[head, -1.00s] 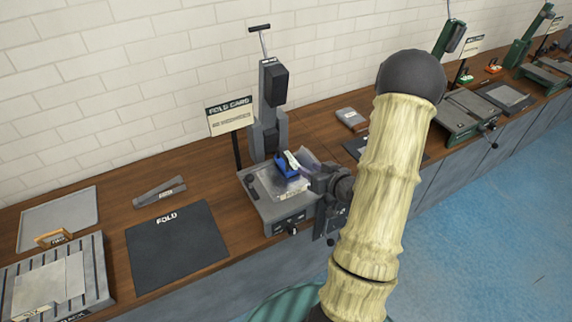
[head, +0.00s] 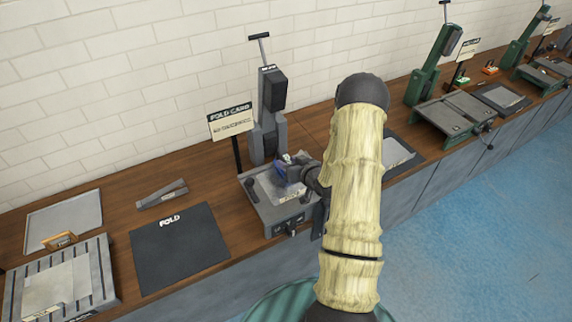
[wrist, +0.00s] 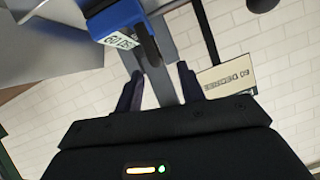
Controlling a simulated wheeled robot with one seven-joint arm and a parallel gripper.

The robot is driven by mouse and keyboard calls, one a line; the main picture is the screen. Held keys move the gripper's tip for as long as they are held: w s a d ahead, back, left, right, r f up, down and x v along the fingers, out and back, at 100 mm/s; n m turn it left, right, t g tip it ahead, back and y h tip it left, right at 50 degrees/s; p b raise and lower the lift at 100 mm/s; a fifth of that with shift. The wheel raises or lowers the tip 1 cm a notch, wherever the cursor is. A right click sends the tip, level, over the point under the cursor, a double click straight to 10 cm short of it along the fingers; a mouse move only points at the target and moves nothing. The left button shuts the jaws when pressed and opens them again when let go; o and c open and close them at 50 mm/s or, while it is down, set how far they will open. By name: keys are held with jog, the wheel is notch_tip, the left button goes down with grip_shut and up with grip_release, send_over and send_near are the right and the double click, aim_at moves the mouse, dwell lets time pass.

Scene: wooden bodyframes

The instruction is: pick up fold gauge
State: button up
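A blue piece with a white label starting "60 DE" shows in the wrist view (wrist: 118,18), likely the fold gauge. In the head view a small blue piece (head: 281,170) sits at the grey press on the bench, partly hidden by my gripper. My gripper (wrist: 160,70) is open, its two dark fingers apart. The blue piece lies beyond the fingertips, up and to the left in the wrist view, with its dark end near the left fingertip. I cannot tell whether they touch.
The press (head: 268,205) has a tall upright column (head: 268,125) behind the blue piece. A FOLD CARD sign (head: 231,121) stands to its left. A dark FOLD mat (head: 180,240) and a grey bracket (head: 163,194) lie further left. A green press (head: 446,115) stands right.

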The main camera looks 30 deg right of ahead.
aim_at(282, 157)
jog(key=shift+w, duration=0.15)
jog(key=shift+w+f+p, duration=0.15)
jog(key=shift+w+p, duration=0.3)
jog(key=shift+p+x, duration=0.95)
jog(key=shift+x, duration=1.2)
jog(key=shift+s+d+f, duration=0.1)
jog(key=shift+f, duration=0.1)
grip_shut()
